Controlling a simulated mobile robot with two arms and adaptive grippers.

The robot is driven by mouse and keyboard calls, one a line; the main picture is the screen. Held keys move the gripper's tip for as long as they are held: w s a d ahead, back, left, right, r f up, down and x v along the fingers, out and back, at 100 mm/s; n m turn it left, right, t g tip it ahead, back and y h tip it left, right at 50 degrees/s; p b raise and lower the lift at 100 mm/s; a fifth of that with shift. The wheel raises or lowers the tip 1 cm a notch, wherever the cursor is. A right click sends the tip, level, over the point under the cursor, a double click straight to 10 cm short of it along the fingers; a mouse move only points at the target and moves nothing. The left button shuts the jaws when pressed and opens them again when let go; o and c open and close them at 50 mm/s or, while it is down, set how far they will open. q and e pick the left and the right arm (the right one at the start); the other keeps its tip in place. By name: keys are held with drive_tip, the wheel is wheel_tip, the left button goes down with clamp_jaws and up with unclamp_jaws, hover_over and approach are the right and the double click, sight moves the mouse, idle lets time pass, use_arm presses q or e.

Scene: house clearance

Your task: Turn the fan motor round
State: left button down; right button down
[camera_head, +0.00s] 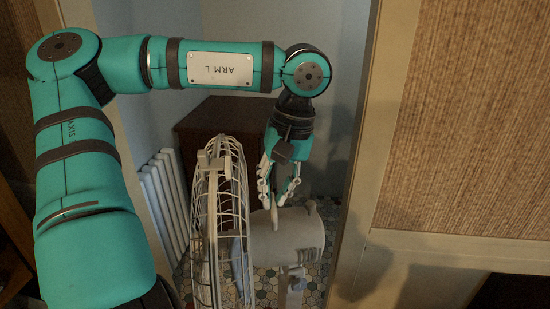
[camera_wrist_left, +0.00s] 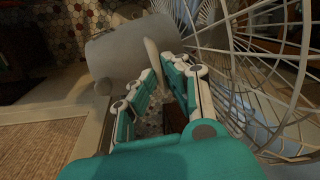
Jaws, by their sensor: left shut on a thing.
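The fan has a round wire cage (camera_head: 218,220), seen nearly edge-on in the head view, facing left. Its pale grey motor (camera_head: 290,238) is a cylinder on the cage's right side, on a stand. My left gripper (camera_head: 275,203) reaches down from above to the top of the motor. In the left wrist view the motor (camera_wrist_left: 125,55) is at upper left and the cage (camera_wrist_left: 265,70) is at the right. There my left gripper's fingers (camera_wrist_left: 155,75) are closed on a thin pale upright piece at the motor. The fan's foot is hidden. My right gripper is not in view.
A brown wooden cabinet (camera_head: 205,122) stands behind the fan. A white radiator (camera_head: 160,195) is at the left wall. A pale door frame (camera_head: 362,170) and a woven panel (camera_head: 465,120) are close on the right. The floor has hexagonal tiles (camera_head: 265,283).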

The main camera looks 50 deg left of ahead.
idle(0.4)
use_arm(q)
drive_tip(key=c, duration=1.4)
unclamp_jaws()
wheel_tip(320, 180, up, 12)
drive_tip(key=w+d, duration=0.1)
drive_tip(key=w, duration=0.1)
drive_tip(key=shift+d, duration=0.15)
drive_tip(key=shift+f, duration=0.1)
